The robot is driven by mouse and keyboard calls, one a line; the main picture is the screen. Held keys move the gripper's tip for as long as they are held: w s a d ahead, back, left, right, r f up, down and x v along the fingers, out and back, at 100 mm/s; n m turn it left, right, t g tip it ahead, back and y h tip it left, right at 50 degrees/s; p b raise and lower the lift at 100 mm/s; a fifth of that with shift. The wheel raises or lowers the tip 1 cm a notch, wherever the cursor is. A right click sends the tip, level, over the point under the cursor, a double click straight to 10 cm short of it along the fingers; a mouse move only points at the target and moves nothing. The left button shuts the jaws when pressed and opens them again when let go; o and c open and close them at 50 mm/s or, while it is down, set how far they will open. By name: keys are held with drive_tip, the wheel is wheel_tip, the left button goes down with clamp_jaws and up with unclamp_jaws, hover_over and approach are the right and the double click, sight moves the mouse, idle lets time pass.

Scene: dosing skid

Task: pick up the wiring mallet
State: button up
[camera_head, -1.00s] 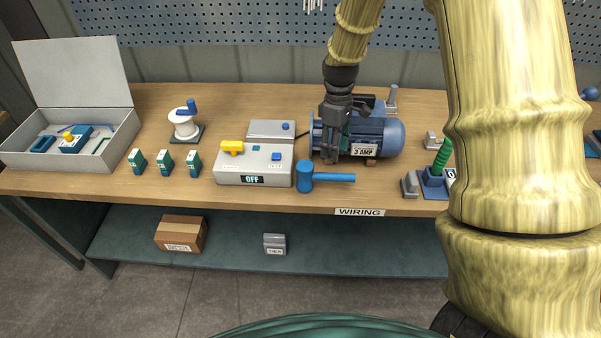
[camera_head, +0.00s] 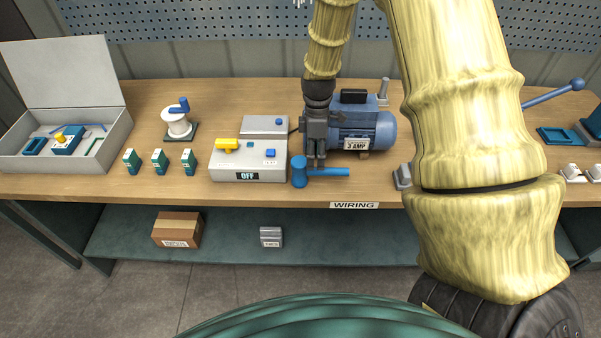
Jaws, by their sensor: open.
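The wiring mallet is blue, with its head (camera_head: 299,172) standing upright on the wooden bench and its handle (camera_head: 332,172) pointing right. It lies near the bench's front edge, right of the grey OFF box. My gripper (camera_head: 315,163) points down, with its fingertips at the handle just right of the head. The fingers are open. From this view I cannot tell whether they straddle the handle or stand just behind it.
The grey switch box (camera_head: 248,173) stands close left of the mallet head. The blue 3 AMP motor (camera_head: 372,130) is close behind and right of my gripper. A small grey block (camera_head: 403,177) stands right of the handle's end. The WIRING label (camera_head: 354,205) is on the bench edge.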

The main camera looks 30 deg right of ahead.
sight(314, 171)
drive_tip(key=shift+s+a+f+p, duration=0.15)
drive_tip(key=shift+f+p, duration=0.15)
drive_tip(key=shift+f, duration=0.65)
drive_tip(key=shift+s+a+f+p, duration=0.15)
drive_tip(key=shift+f+p, duration=0.15)
drive_tip(key=shift+f, duration=0.65)
drive_tip(key=shift+s+a+f+p, duration=0.15)
drive_tip(key=shift+f+p, duration=0.15)
drive_tip(key=shift+f, duration=0.65)
drive_tip(key=shift+d, duration=0.1)
drive_tip(key=shift+c, duration=0.2)
clamp_jaws()
